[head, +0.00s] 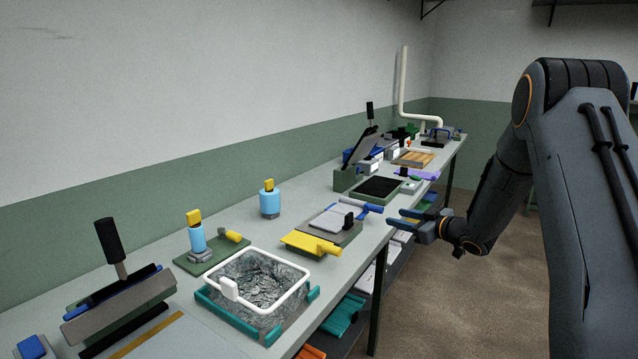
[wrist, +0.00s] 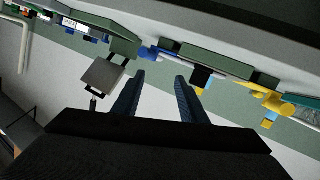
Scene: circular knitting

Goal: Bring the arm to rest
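My gripper (head: 396,217) is at the end of my arm on the right of the head view, beside the front edge of the long workbench (head: 300,222). Its two fingers are apart with nothing between them. In the wrist view my gripper (wrist: 160,77) also shows two separate dark blue fingers with an empty gap. The bench and its tools look upside down and tilted there, beyond the fingertips. My arm is bent, with its forearm reaching down and left toward the bench.
The blue-handled grey plate (head: 340,218) and yellow scoop-like tool (head: 310,243) lie nearest my gripper. A white-framed bin (head: 262,280), a blue bottle (head: 269,200) and a black-handled press (head: 118,290) stand further left. Open floor (head: 470,300) lies right of the bench.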

